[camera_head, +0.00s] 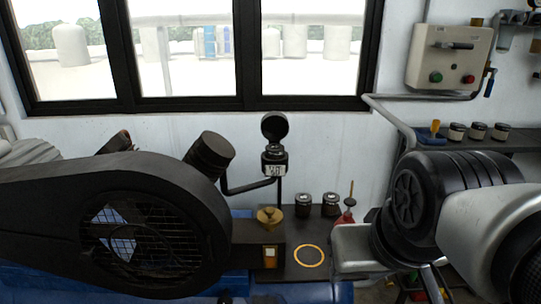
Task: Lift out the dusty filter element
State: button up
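I cannot single out a dusty filter element with certainty. A small dark canister (274,158) with a pale label reading like "40" stands on a bent black pipe near the centre. A round black lid-like disc (274,126) stands up above it; the canister's inside is hidden. A larger ribbed black cylinder (209,156) sits tilted to its left, beside the compressor. My arm's dark joint and white link fill the lower right. My gripper's fingertips do not show.
A black compressor guard with a grille (138,240) fills the lower left. A dark bench (330,233) bears two dark jars (317,204), a brass knob-like part (269,218) and a yellow ring (309,255). A red-tipped oil can (346,213) stands near my arm. A control box (449,58) hangs upper right.

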aim_at(275, 151)
jog(key=k, duration=0.55)
jog(key=k+u, duration=0.1)
jog(key=u, duration=1.4)
jog(key=l+u, duration=0.25)
jog(key=l, duration=2.3)
